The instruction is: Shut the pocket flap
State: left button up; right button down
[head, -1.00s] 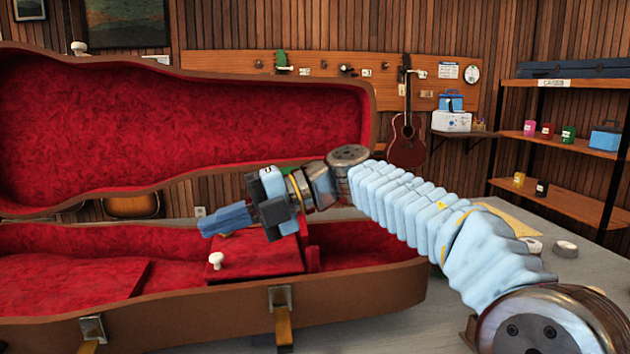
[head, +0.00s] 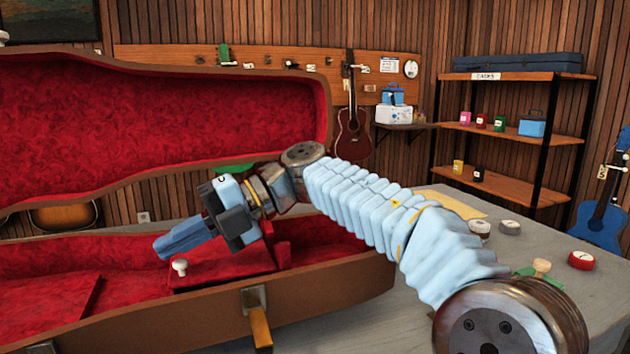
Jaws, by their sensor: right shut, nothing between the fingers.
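The open instrument case (head: 335,292) has a red plush lining and stands on the grey table. Inside it is a red pocket flap (head: 225,270) with a white knob (head: 180,267) at its left front corner. The flap looks low and nearly flat; my gripper hides part of it, so I cannot tell whether it is fully shut. My right gripper (head: 163,247) is shut and empty, with blue fingers pointing left just above the knob and flap. I cannot tell whether it touches the flap. My left gripper is not in view.
The raised case lid (head: 160,125) stands behind my right arm. An open latch (head: 257,318) hangs on the case front. Round tins (head: 581,260) and a green-based knobbed item (head: 540,268) lie on the table (head: 360,325) at right. A blue ukulele (head: 602,215) stands beyond.

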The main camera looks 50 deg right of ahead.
jog(key=p+v, duration=0.1)
jog(key=v, duration=1.1)
jog(key=shift+s+d, duration=0.1)
jog(key=shift+d, duration=0.3)
jog(key=shift+s+d+r, duration=0.2)
jog(key=shift+s+d, duration=0.05)
jog(key=shift+d, duration=0.15)
